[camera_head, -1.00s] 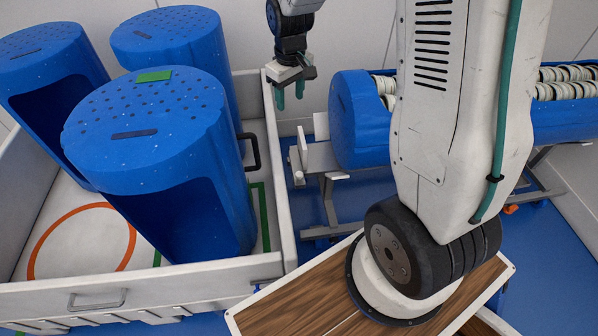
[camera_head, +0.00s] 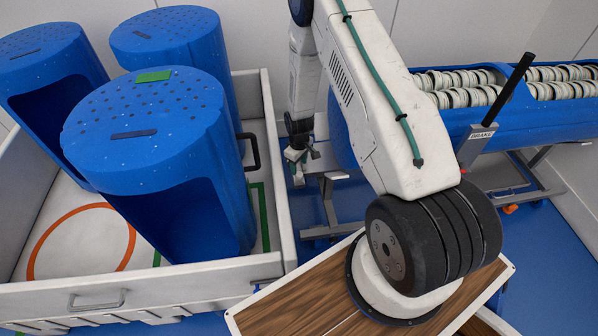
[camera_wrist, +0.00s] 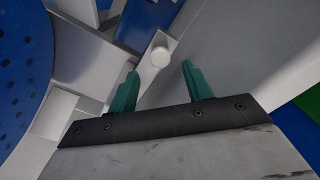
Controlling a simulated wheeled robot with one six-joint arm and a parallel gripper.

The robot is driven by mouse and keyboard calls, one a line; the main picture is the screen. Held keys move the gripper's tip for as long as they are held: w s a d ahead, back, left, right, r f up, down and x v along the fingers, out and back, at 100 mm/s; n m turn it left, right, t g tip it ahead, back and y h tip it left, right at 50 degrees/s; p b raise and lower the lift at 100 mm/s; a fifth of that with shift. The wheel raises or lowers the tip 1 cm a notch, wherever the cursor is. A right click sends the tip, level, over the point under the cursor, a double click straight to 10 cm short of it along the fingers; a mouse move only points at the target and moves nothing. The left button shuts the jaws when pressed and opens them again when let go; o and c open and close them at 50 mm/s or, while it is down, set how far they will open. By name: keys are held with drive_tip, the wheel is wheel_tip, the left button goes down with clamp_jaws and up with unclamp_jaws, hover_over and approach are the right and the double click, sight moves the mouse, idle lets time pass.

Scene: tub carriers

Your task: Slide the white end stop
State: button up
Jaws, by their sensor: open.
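The white end stop (camera_head: 297,174) is at the left end of the grey cradle stand, beside the crate wall, and is mostly hidden behind my gripper in the head view. My gripper (camera_head: 304,158) points down right over it. In the wrist view my gripper (camera_wrist: 160,68) is open, with its two green fingers apart.
A white crate (camera_head: 283,190) holding several upright blue tubs (camera_head: 150,110) stands close on the left. A long blue trough (camera_head: 525,120) with white rollers lies at the right, with a black brake lever (camera_head: 510,88) in front. The grey stand (camera_head: 328,195) is below my gripper.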

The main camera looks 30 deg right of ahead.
sight(299, 174)
drive_tip(key=shift+f, duration=2.4)
drive_tip(key=shift+c, duration=0.3)
